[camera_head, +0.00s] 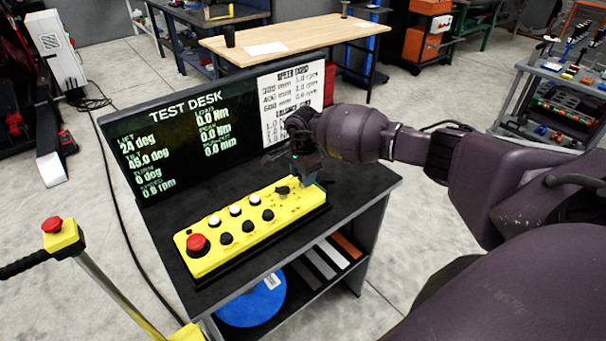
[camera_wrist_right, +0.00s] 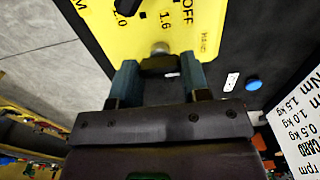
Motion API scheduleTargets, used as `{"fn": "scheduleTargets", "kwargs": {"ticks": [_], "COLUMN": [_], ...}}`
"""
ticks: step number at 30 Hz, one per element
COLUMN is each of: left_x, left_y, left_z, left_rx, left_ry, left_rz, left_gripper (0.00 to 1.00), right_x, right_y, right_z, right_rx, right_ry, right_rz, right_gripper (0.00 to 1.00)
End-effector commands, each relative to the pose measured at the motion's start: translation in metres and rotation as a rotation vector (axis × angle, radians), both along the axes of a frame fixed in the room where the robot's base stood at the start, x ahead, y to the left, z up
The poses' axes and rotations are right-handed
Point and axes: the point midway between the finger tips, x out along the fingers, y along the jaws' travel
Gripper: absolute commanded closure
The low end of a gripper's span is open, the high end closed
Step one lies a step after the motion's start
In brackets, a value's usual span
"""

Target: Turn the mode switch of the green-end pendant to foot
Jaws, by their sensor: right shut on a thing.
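The yellow pendant (camera_head: 240,240) lies on the dark desk, with a red mushroom button (camera_head: 198,243) at its near left end. White and black buttons run along it, and a black knob (camera_head: 283,190) stands near its far right end. My right gripper (camera_head: 305,175) is over that far end. In the right wrist view its teal fingers (camera_wrist_right: 160,75) are shut on a dark switch knob (camera_wrist_right: 160,64), beside the printed words OFF and HAND. The fingers hide much of the switch, and I cannot read a FOOT mark. No green end shows clearly. My left gripper is out of view.
The test desk screen (camera_head: 190,135) stands behind the pendant and reads tilt 45.0 deg. A white printed card (camera_head: 292,100) is at its right. A yellow post with a red button (camera_head: 52,224) stands at left. A blue disc (camera_head: 252,300) lies on the lower shelf.

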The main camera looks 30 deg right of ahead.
Motion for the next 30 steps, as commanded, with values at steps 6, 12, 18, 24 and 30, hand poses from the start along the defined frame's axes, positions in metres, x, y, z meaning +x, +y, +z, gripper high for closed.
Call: {"fn": "scheduleTargets", "kwargs": {"ticks": [6,12,18,24,30], "left_x": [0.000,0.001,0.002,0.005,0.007], "left_y": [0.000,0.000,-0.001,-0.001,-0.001], "left_z": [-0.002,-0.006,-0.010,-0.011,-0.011], "left_rx": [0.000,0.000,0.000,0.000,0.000], "left_ry": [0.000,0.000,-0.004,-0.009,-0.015], "left_rz": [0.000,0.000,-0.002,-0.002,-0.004], "left_gripper": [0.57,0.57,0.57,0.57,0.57], "right_x": [0.000,0.001,0.001,0.000,0.001], "right_y": [0.000,0.000,0.000,0.000,0.000], "right_z": [0.000,0.000,0.000,0.000,0.001], "right_rx": [-0.001,-0.001,0.000,-0.001,-0.001], "right_ry": [-0.001,-0.002,-0.001,-0.001,-0.002], "right_rz": [-0.031,-0.131,-0.297,-0.488,-0.673], "right_gripper": [0.81,0.81,0.81,0.81,0.81]}}
